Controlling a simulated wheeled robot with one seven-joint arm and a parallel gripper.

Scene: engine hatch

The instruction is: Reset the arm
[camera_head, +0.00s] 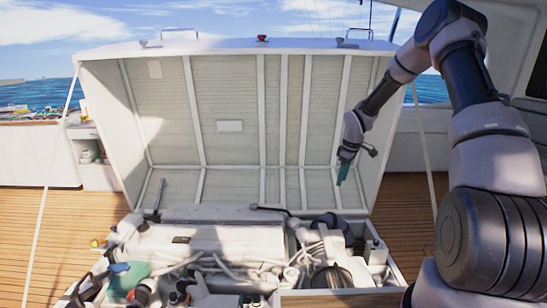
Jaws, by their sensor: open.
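My arm rises along the right side of the head view and bends over toward the hatch. My gripper (344,172) hangs at its end, pointing down, in front of the right part of the raised hatch lid (230,125). A teal piece shows at the gripper's tip; I cannot tell whether it is part of the fingers. The gripper is open and appears above the engine bay, apart from the engine (215,240). The fingers are too small to make out separately.
The open engine bay lies below, with hoses, pipes and a round dark part (332,278). A teal item (128,275) lies at the bay's left. A side counter (35,150) with clutter stands at far left. Wooden deck (60,220) is clear on both sides.

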